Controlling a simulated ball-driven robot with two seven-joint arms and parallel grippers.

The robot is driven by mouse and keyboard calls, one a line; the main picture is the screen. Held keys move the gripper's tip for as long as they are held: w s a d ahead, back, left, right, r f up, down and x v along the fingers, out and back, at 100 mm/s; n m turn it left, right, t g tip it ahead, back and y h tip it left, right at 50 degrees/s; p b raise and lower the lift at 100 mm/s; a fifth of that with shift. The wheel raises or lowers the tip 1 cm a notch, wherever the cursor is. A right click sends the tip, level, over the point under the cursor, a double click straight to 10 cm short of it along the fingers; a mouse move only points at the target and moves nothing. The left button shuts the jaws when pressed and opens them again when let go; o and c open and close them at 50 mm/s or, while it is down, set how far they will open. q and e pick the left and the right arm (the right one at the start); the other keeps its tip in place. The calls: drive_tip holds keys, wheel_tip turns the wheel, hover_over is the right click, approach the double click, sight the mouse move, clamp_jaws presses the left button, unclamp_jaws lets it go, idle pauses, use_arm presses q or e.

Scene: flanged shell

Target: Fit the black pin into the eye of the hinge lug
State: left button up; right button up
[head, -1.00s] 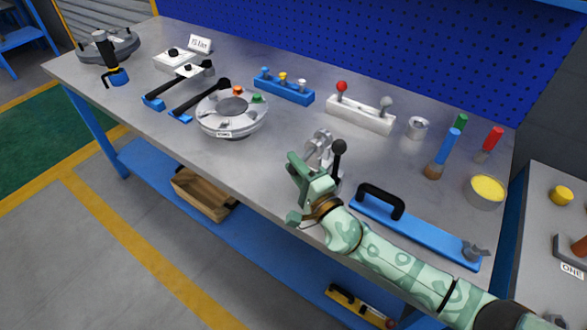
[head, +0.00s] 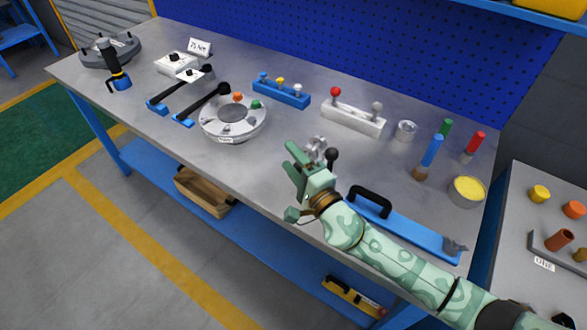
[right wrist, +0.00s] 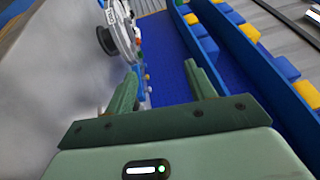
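A silver hinge lug (head: 317,147) with round metal parts stands near the front edge of the bench, right of centre in the head view. A black ball-topped piece (head: 332,156), which looks like the black pin, shows just right of it. Its lower part is hidden behind my right gripper (head: 291,158). This gripper is close in front and to the left of the lug. In the right wrist view its fingers (right wrist: 164,82) are apart with nothing held between them. A dark round knob (right wrist: 106,40) shows beyond the left finger there. I cannot tell whether anything touches. My left gripper is out of view.
A round flanged shell (head: 233,120) sits left of the gripper. A blue bar with a black handle (head: 405,228) lies to the right. A white block with red and grey knobs (head: 352,118) stands behind. Bare bench (head: 275,165) lies between shell and gripper.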

drive_tip(key=s+r+p, duration=0.5)
drive_tip(key=s+r, duration=0.1)
drive_tip(key=s, duration=0.4)
drive_tip(key=shift+s+a, duration=0.2)
drive_tip(key=shift+s, duration=0.1)
